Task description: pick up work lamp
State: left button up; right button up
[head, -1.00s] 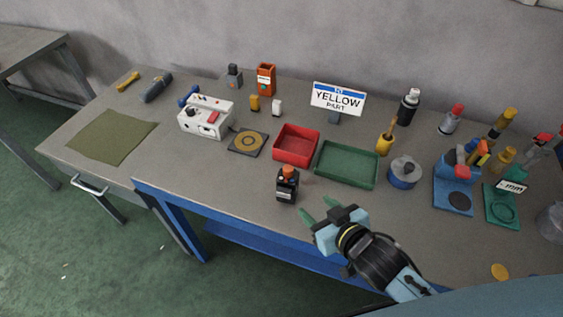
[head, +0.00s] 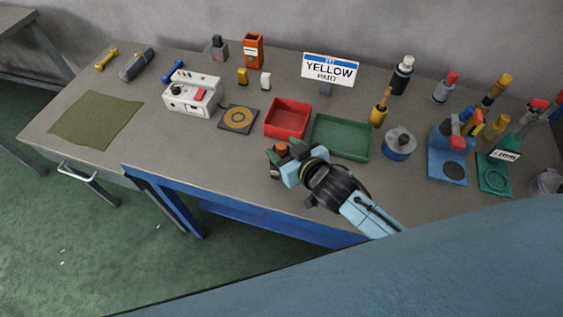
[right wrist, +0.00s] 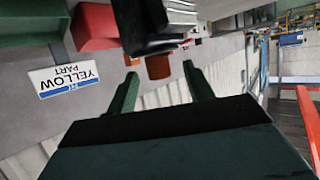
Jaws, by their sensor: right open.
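A small black item with an orange-brown top (head: 281,148), which looks to be the work lamp, stands near the front edge of the bench. My right gripper (head: 284,153) is right at it in the head view and hides much of its body. In the right wrist view, the picture is upside down; the black body (right wrist: 148,28) and its orange-brown top (right wrist: 158,68) show ahead of my right gripper (right wrist: 160,72). The green fingers are open, one on each side of the top, with gaps visible. My left gripper is out of view.
A red tray (head: 287,132) and a green tray (head: 340,152) lie just behind. A "YELLOW PART" sign (head: 328,70) stands farther back. A white box with a red switch (head: 190,97) is at left.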

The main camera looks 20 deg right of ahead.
aim_at(278, 144)
jog(key=shift+x, duration=1.9)
jog(key=shift+f, duration=0.15)
grip_shut()
